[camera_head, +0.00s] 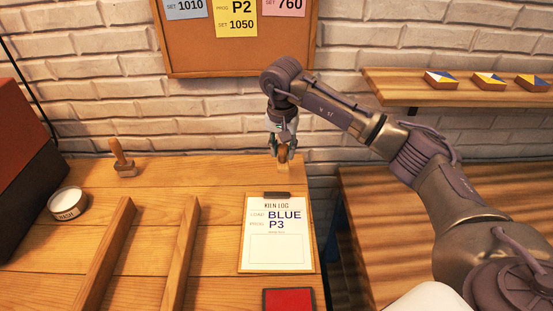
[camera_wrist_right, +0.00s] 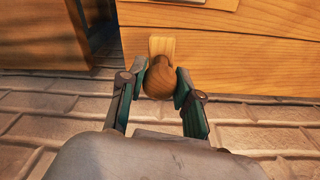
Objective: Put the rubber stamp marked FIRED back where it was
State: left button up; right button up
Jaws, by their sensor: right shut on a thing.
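My right gripper (camera_head: 283,152) is shut on a wooden-handled stamp (camera_head: 283,166) at the far right corner of the wooden table (camera_head: 225,172). In the right wrist view, the fingers (camera_wrist_right: 159,84) are on both sides of the stamp's round knob (camera_wrist_right: 158,80), with its pale block beyond. I cannot tell whether the block touches the table. A second wooden stamp (camera_head: 122,158) stands upright at the table's back left. No marking is readable on either stamp, so I cannot tell which is FIRED. My left gripper is not in view.
A clipboard (camera_head: 277,260) reading BLUE P3 lies in front of the held stamp, with a red pad (camera_head: 288,300) nearer. Two wooden rails (camera_head: 181,250) and a round white-topped tin (camera_head: 68,204) are on the left. The back strip between the stamps is clear.

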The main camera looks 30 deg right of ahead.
jog(key=shift+w+a+f, duration=0.5)
jog(key=shift+w+a, duration=0.05)
notch_tip(320, 180, down, 3)
jog(key=shift+f+p, duration=0.1)
jog(key=shift+p, duration=0.45)
jog(key=shift+f, duration=0.4)
jog(key=shift+f, duration=0.15)
jog(key=o, duration=0.9)
